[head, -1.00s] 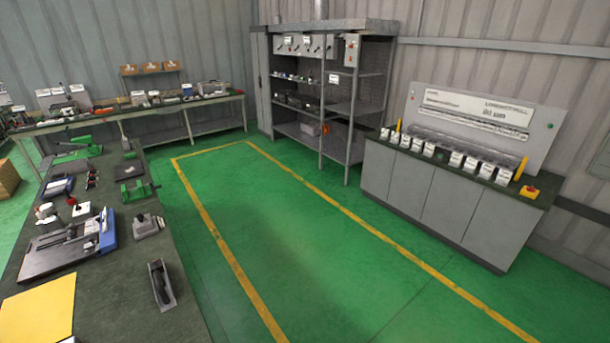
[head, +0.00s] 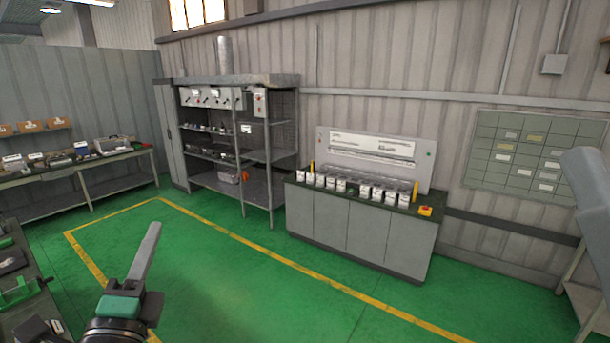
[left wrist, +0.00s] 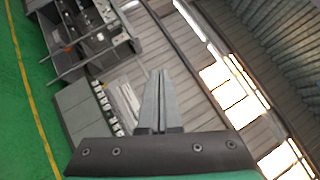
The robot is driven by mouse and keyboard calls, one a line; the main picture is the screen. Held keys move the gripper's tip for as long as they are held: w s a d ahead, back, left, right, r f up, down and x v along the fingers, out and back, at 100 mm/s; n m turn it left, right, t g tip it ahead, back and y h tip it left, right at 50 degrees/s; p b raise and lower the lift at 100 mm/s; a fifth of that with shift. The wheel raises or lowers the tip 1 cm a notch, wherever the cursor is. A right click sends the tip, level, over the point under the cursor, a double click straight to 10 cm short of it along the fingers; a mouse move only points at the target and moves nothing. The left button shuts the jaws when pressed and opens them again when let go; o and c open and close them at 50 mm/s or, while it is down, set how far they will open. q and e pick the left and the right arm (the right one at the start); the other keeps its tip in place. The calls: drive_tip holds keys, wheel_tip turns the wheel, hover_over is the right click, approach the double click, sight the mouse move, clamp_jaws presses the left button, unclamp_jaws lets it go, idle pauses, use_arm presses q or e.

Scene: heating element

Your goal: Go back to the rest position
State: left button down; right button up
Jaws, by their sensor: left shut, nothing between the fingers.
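My left gripper (head: 147,250) is raised at the lower left of the head view, above the green floor and clear of the benches. Its fingers are together with nothing between them. The closed fingers also show in the left wrist view (left wrist: 160,85), pointing up the picture. At the right edge of the head view a grey arm part of mine shows, but no right gripper fingers are in view.
A grey cabinet (head: 350,228) with a row of white-labelled units stands along the back wall. A metal shelf unit (head: 270,185) is left of it. A workbench (head: 25,310) is at the lower left. The green floor (head: 250,290) between is clear.

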use_arm(q)
drive_tip(key=s+d+r+n+t+h, duration=0.2)
drive_tip(key=s+d+r+n+t, duration=0.1)
drive_tip(key=s+r+n, duration=0.6)
drive_tip(key=s+d+r+n+t+h, duration=0.2)
drive_tip(key=s+d+r+n+h, duration=0.1)
drive_tip(key=s+r+n, duration=0.6)
drive_tip(key=shift+d+r+n+t+p, duration=0.2)
drive_tip(key=shift+n+t+p, duration=0.25)
drive_tip(key=shift+n, duration=0.15)
